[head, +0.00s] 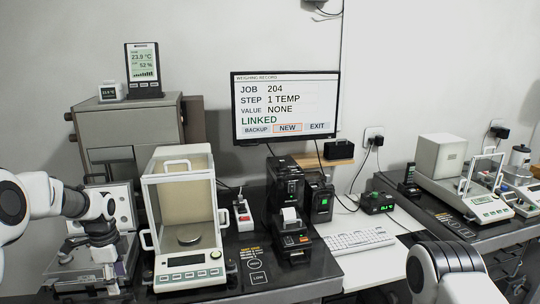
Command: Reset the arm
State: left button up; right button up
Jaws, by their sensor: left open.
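My left arm (40,200) comes in from the left edge and bends down at a white and black wrist. My left gripper (106,262) points down over the left end of the dark bench, left of the balance. It is open, and I see nothing held in it. Its fingertips are small and partly mixed with the dark equipment behind. My right arm (447,272) shows only as a white, ribbed link at the bottom right. My right gripper is out of view.
A glass-shielded balance (183,260) stands close to the right of my left gripper. Label printers (292,242), a keyboard (357,240) and a monitor (286,107) are in the middle. A second balance (487,207) is at right. A grey cabinet (130,130) stands behind.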

pick_arm(q)
jog(key=s+d+f+g, duration=0.3)
jog(key=s+d+f, duration=0.2)
jog(key=s+f, duration=0.65)
jog(key=s+d+f+g, duration=0.2)
jog(key=s+d+f, duration=0.3)
jog(key=s+f, duration=0.65)
jog(key=s+d+n+t, duration=0.2)
jog(key=s+n, duration=0.6)
jog(key=s+d+f+n+t, duration=0.1)
jog(key=s+d+n+t, duration=0.1)
jog(key=s+n, duration=0.5)
jog(key=shift+s+f+n+t, duration=0.2)
jog(key=shift+s+n+t, duration=0.2)
jog(key=shift+n+t, duration=0.1)
pick_arm(e)
jog(key=shift+s, duration=0.15)
jog(key=shift+s, duration=0.1)
